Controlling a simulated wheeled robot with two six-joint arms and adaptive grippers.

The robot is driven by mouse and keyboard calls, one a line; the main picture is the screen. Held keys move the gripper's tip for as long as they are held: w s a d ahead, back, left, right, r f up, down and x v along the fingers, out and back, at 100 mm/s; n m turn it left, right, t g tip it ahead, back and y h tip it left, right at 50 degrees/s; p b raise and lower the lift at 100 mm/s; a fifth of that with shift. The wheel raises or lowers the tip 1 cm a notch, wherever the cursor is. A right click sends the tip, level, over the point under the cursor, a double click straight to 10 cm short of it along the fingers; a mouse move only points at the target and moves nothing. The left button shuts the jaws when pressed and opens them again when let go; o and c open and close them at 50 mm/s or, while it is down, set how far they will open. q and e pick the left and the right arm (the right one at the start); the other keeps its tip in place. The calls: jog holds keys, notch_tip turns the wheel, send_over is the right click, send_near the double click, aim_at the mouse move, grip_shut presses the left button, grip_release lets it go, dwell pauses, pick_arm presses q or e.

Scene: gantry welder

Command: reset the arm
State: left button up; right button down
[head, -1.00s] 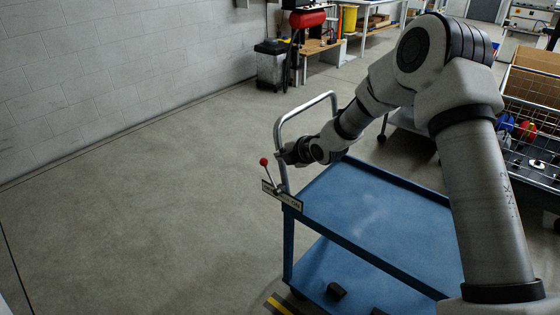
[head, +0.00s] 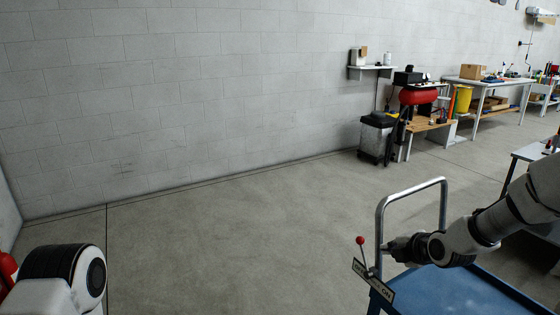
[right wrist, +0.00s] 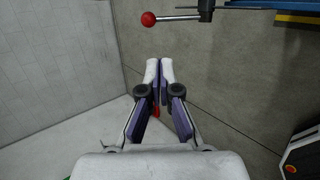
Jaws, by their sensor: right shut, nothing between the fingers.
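My right gripper (head: 390,248) is shut and empty beside the blue cart's handle. It also shows in the right wrist view (right wrist: 159,66), its two fingertips together. A lever with a red knob (head: 360,240) stands on a lettered plate (head: 372,283) at the cart's near left corner. The lever leans slightly left in the head view. In the right wrist view the red knob (right wrist: 148,19) lies ahead of the fingertips, with a visible gap between them. Part of my left arm shows at the lower left of the head view; its gripper is out of view.
The blue cart (head: 450,292) has a metal push handle (head: 412,190) right by my right gripper. Open concrete floor lies left of the cart, up to a block wall. A bin (head: 376,135) and workbenches (head: 488,85) stand at the back right.

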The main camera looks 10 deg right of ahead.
jog(key=s+a+f+m+g+p, duration=0.1)
jog(key=s+a+f+g+p, duration=0.2)
jog(key=s+f, duration=0.65)
jog(key=s+a+f+m+g+p, duration=0.1)
jog(key=s+a+f+g, duration=0.35)
jog(key=s+f, duration=0.55)
jog(key=s+f+m+g+h, duration=0.1)
jog(key=s+m, duration=0.8)
jog(key=m, duration=0.1)
jog(key=s+a+f+m+g+p, duration=0.1)
jog(key=s+f+m, duration=0.1)
jog(key=s+m, duration=0.8)
jog(key=shift+s+a+f+h, duration=0.25)
jog(key=shift+s+h, duration=0.05)
jog(key=shift+h, duration=0.1)
jog(key=shift+g, duration=0.25)
